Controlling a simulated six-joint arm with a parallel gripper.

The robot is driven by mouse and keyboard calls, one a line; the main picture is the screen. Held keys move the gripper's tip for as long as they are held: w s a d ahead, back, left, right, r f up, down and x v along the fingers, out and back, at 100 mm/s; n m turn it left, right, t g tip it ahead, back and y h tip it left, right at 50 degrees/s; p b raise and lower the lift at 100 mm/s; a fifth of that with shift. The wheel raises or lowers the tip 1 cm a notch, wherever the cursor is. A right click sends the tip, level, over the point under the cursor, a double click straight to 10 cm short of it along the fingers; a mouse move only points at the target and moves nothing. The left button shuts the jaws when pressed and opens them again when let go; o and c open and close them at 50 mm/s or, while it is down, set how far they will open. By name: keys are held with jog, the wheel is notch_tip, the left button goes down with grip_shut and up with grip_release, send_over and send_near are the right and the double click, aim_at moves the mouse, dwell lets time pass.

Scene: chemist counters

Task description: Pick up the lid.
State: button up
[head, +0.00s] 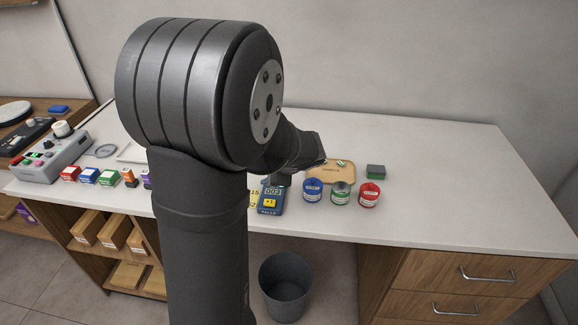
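A small green and pale piece (341,163) lies on a tan board (316,174) at the middle of the counter; it may be the lid, but it is too small to be sure. In front of the board stand a blue jar (313,191), a green jar (340,194) and a red jar (369,195). The blue and red jars look covered; the green jar shows a grey top and looks open. The dark end of my arm, with my gripper (313,152), is beside the left part of the board. Its fingers cannot be made out.
A green-topped dark block (376,171) is right of the board. Small coloured boxes (88,176) and a grey device (52,158) are at the left. The counter's right side (460,190) is clear. A bin (286,285) stands below.

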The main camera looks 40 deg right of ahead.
jog(key=w+d+r+n+g+h, duration=0.1)
jog(key=w+d+r+n+g, duration=0.3)
jog(key=w+d+n, duration=0.15)
jog(key=w+d+r+n+g+h, duration=0.1)
jog(key=w+d+r+n+g, duration=0.35)
jog(key=d, duration=0.25)
jog(key=shift+n+t, duration=0.25)
jog(key=shift+n, duration=0.15)
jog(key=f, duration=0.4)
jog(key=d+f, duration=0.1)
jog(key=f, duration=0.7)
jog(key=shift+s+d+f, duration=0.1)
jog(key=shift+d+f, duration=0.25)
jog(key=shift+f, duration=0.05)
jog(key=shift+w+d+f, duration=0.1)
jog(key=shift+w+f, duration=0.1)
jog(key=shift+f, duration=0.65)
jog(key=shift+w+d+f, duration=0.1)
jog(key=shift+w+f, duration=0.05)
jog(key=shift+f, duration=0.75)
jog(key=shift+w+d+f, duration=0.1)
jog(key=shift+w+f, duration=0.1)
jog(key=shift+f, duration=0.65)
grip_shut()
